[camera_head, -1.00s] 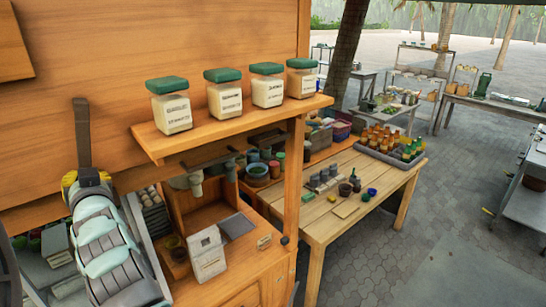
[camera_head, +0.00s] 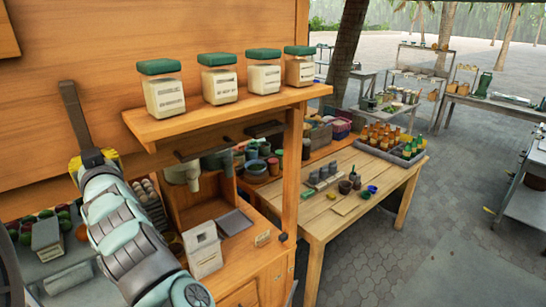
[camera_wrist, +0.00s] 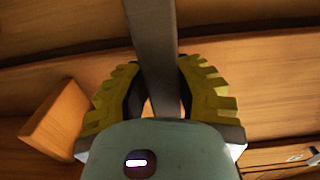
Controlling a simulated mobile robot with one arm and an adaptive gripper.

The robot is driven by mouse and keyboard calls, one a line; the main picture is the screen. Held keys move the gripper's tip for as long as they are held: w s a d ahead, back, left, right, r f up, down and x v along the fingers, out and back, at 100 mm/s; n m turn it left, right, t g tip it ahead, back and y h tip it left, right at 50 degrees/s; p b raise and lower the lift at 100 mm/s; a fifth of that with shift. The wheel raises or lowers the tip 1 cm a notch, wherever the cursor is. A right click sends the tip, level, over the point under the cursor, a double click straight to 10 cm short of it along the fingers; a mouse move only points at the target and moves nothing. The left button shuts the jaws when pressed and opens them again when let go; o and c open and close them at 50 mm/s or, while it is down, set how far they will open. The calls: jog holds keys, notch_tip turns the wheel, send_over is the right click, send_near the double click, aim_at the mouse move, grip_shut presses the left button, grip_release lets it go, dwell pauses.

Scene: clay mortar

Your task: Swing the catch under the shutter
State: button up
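A dark grey flat bar, which looks like the catch (camera_head: 73,115), stands out against the orange wooden panel (camera_head: 190,30) at the left of the head view. It is tilted, its top leaning left. My gripper (camera_head: 93,160), with yellow fingers, is at the bar's lower end. In the wrist view the catch (camera_wrist: 152,40) runs down between the two yellow fingers of my gripper (camera_wrist: 160,90), which are closed in on both its sides. The catch's lower tip is hidden behind my gripper. I cannot tell which wooden part is the shutter.
A wooden shelf (camera_head: 225,110) with several green-lidded jars (camera_head: 220,85) juts out right of my arm. Below it are a wooden counter, a white container (camera_head: 203,250) and a grey bin. A wooden table (camera_head: 385,175) with bottles stands further right; paved floor is open beyond.

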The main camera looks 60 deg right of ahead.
jog(key=o, duration=0.6)
jog(key=shift+w, duration=0.1)
jog(key=v, duration=0.7)
jog(key=shift+s, duration=0.35)
jog(key=shift+a, duration=0.1)
